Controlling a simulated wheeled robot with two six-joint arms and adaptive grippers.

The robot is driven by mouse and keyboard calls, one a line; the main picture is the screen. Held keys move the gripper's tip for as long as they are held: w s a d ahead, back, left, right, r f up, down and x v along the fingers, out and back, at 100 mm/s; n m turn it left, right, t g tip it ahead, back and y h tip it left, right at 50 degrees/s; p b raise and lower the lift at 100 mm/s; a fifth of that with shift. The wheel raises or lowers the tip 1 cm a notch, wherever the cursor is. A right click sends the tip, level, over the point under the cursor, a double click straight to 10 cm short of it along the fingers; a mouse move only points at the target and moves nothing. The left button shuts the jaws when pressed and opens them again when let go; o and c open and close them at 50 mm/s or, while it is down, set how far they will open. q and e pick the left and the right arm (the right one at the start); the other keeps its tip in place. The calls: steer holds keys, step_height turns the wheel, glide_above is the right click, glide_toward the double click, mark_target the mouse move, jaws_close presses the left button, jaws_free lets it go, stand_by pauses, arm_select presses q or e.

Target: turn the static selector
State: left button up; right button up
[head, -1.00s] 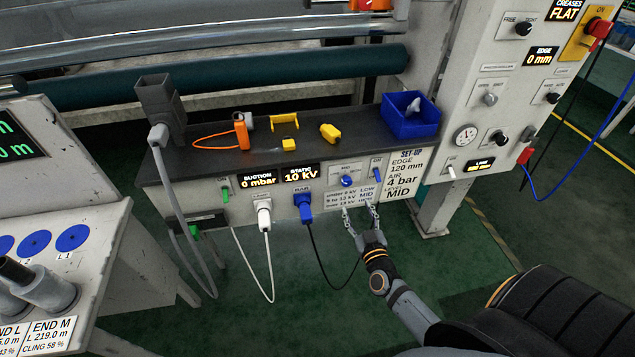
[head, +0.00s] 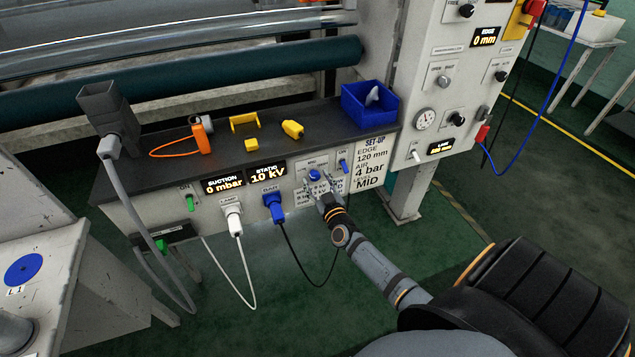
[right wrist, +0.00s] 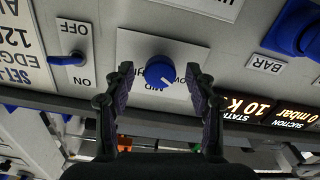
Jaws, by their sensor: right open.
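The static selector is a round blue knob (head: 314,175) with a white pointer mark on a pale plate in the front panel. It also shows in the right wrist view (right wrist: 160,71), between and just beyond my fingertips. My right gripper (head: 321,183) is open at the panel, its fingers on either side of the knob in the right wrist view (right wrist: 160,80). I cannot tell whether a finger touches it. The static display (head: 268,173) reads 10 kV. The set-up card (head: 370,165) shows level MID. My left gripper is not in view.
A blue toggle switch (head: 343,166) marked ON and OFF is beside the selector. A blue plug (head: 274,207) and a white plug (head: 233,218) with hanging cables are to the left. A blue bin (head: 369,104) and yellow pieces (head: 292,129) lie on the dark shelf above.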

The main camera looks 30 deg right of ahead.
steer(key=c, duration=1.1)
steer(key=shift+c, duration=0.3)
steer(key=shift+m, duration=0.4)
steer(key=shift+m+p, duration=0.3)
steer(key=shift+m, duration=0.7)
steer(key=m, duration=0.2)
steer(key=shift+m, duration=0.3)
steer(key=m, duration=0.6)
steer(key=shift+m, duration=0.3)
steer(key=o, duration=1.2)
steer(key=shift+c, duration=0.2)
